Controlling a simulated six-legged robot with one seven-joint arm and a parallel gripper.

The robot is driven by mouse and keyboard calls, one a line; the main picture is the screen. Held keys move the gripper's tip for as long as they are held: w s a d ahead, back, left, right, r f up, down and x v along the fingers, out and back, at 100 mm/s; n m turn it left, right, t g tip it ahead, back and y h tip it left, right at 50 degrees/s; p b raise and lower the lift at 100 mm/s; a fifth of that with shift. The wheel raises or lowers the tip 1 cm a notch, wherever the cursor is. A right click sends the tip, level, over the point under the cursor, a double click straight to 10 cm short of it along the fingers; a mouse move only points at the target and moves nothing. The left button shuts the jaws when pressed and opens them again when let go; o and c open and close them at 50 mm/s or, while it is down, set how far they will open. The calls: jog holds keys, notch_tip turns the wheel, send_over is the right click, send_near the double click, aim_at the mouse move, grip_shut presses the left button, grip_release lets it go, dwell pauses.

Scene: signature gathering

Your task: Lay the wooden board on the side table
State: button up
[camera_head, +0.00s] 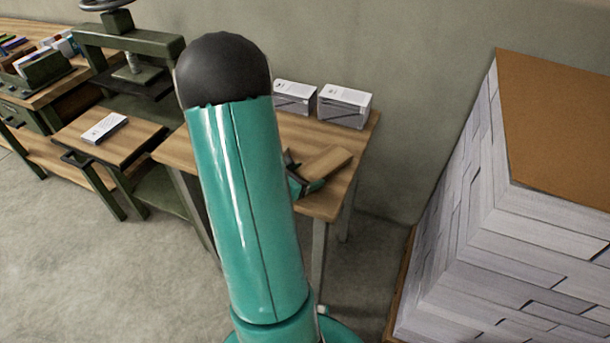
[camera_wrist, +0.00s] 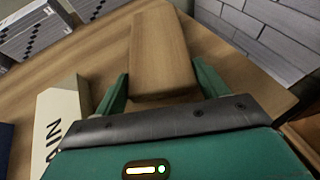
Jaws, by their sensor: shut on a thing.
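The wooden board (camera_head: 329,161) is a plain light-brown block over the right part of the side table (camera_head: 318,207). In the wrist view the board (camera_wrist: 160,45) points away from me, its near end between the two green fingers of my gripper (camera_wrist: 162,92). My gripper (camera_head: 307,184) is shut on the board, low over the tabletop. The board looks about flat and close to the wood of the table (camera_wrist: 70,65); I cannot tell if it touches. My own arm hides the left part of the table in the head view.
Two paper stacks (camera_head: 293,97) (camera_head: 345,105) stand at the table's back edge. A cream block with dark letters (camera_wrist: 60,118) lies left of my gripper. A tall pile of sheets (camera_head: 520,235) stands right of the table. A green press (camera_head: 125,60) stands left.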

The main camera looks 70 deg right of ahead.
jog(key=o, duration=1.1)
jog(key=shift+f, duration=0.1)
jog(key=shift+c, duration=0.2)
jog(key=shift+w+a+r, duration=0.15)
jog(key=shift+a+r, duration=0.1)
jog(key=v, duration=1.1)
jog(key=shift+a, duration=0.25)
jog(key=shift+w, duration=0.1)
